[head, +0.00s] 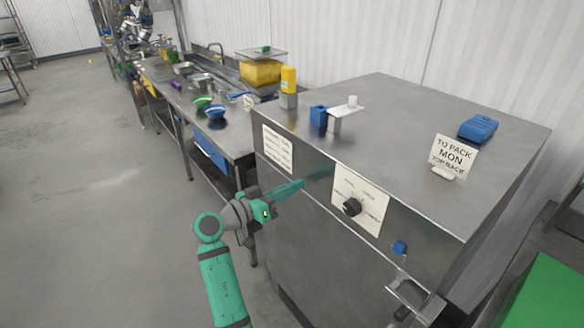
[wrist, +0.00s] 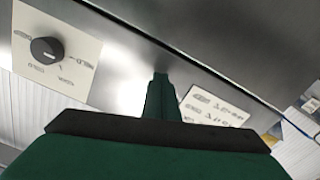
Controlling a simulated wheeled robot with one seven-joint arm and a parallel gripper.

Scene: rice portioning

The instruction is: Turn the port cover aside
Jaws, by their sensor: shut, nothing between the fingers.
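My gripper (head: 300,184) is shut and empty, its green fingers pointing at the steel machine's front face, between a printed label and the dial plate. In the wrist view the closed fingers (wrist: 160,82) point toward bare steel; I cannot tell whether they touch it. On the machine's top, near the front edge, a pale flat piece with a small round knob (head: 347,108) stands beside a blue block (head: 318,117). This pale piece may be the port cover, but I cannot tell for sure. My gripper is below and left of it, apart from it.
The steel machine (head: 400,115) carries a black dial (head: 352,207), a blue button (head: 399,248), a yellow-topped post (head: 289,82), a sign (head: 453,157) and a blue device (head: 478,128). A bench with bowls (head: 215,111) stands behind left. The floor at left is clear.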

